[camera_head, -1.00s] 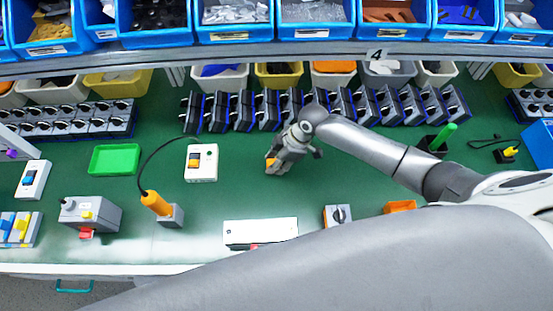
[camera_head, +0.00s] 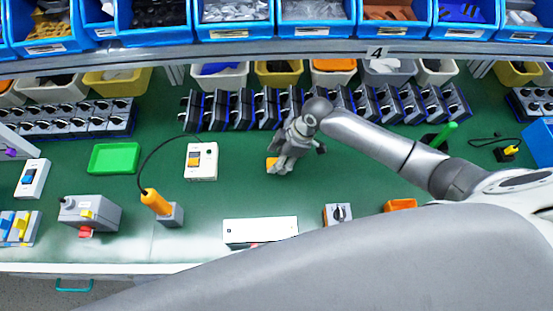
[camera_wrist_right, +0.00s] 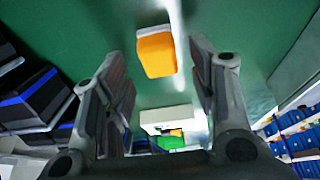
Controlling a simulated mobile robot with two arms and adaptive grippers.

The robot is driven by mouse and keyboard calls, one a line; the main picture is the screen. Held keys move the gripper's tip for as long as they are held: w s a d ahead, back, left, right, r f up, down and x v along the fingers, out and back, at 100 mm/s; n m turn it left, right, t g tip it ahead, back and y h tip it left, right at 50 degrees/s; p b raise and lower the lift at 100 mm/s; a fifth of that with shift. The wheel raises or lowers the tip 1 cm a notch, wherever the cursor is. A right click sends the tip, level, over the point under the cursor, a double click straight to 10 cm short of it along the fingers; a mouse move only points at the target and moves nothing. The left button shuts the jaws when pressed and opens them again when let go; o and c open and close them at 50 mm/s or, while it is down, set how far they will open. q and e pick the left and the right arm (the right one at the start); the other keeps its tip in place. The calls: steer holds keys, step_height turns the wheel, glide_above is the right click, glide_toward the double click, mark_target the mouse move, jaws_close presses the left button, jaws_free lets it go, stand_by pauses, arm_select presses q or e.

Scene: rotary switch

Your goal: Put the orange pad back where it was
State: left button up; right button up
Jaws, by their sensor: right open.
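The orange pad (camera_head: 271,163) shows as a small orange patch at the fingertips of my right gripper (camera_head: 281,166), above the green worktop. In the right wrist view the pad (camera_wrist_right: 157,53) is an orange block with a pale side edge. It lies between the lines of the two spread fingers of my right gripper (camera_wrist_right: 160,62), near their tips. The fingers are open, with a visible gap on each side of the pad. I cannot tell whether the pad rests on the worktop. My left gripper is not in view.
A white box (camera_head: 207,174) with an orange part stands left of the gripper; a green tray (camera_head: 114,158) lies farther left. A row of dark blue-edged units (camera_head: 243,108) stands behind. A long white box (camera_head: 260,231) and a rotary switch (camera_head: 338,214) are in front.

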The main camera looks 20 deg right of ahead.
steer(key=b+v, duration=0.1)
steer(key=v, duration=0.9)
steer(key=shift+s, duration=0.1)
